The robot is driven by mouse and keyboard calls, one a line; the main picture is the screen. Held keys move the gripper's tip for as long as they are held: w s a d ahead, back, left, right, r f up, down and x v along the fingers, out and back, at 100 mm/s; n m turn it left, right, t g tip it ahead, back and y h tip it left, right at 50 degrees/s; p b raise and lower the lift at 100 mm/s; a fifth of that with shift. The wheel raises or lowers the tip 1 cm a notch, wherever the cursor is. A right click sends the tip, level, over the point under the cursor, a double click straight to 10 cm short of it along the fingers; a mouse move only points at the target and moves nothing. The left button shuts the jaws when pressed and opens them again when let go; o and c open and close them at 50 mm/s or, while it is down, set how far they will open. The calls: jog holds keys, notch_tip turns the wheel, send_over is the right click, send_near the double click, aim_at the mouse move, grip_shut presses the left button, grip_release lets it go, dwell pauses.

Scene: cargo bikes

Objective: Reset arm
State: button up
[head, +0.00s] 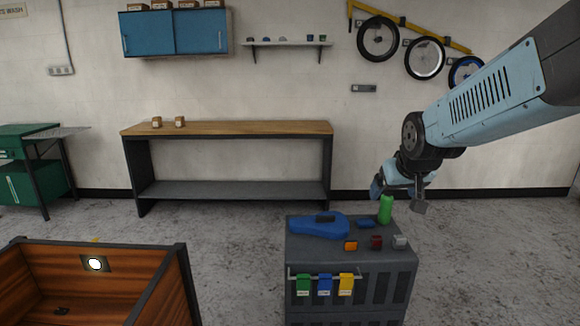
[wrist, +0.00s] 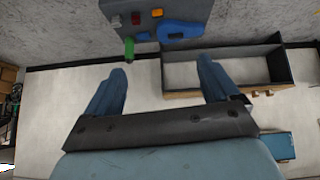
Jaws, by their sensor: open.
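My arm reaches in from the right in the head view, with my gripper (head: 386,188) low above the back right of a dark grey cart. In the wrist view my gripper (wrist: 162,72) has its two blue fingers spread wide, with nothing between them. A green bottle (head: 385,209) stands upright on the cart close to my gripper in the head view. It also shows in the wrist view (wrist: 129,48), beyond the left fingertip and apart from it.
The cart (head: 305,258) bears a blue case (head: 318,226), an orange block (head: 351,246), a dark red block (head: 376,242) and a grey block (head: 399,241). A wooden cargo box (head: 160,262) stands front left. A workbench (head: 230,128) lines the wall. Floor right of the cart is clear.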

jog(key=s+r+g, duration=0.2)
jog(key=s, duration=1.6)
jog(key=shift+s+a+r+m, duration=0.15)
jog(key=shift+a+r+m, duration=0.15)
jog(key=shift+m, duration=0.1)
dwell(0.7)
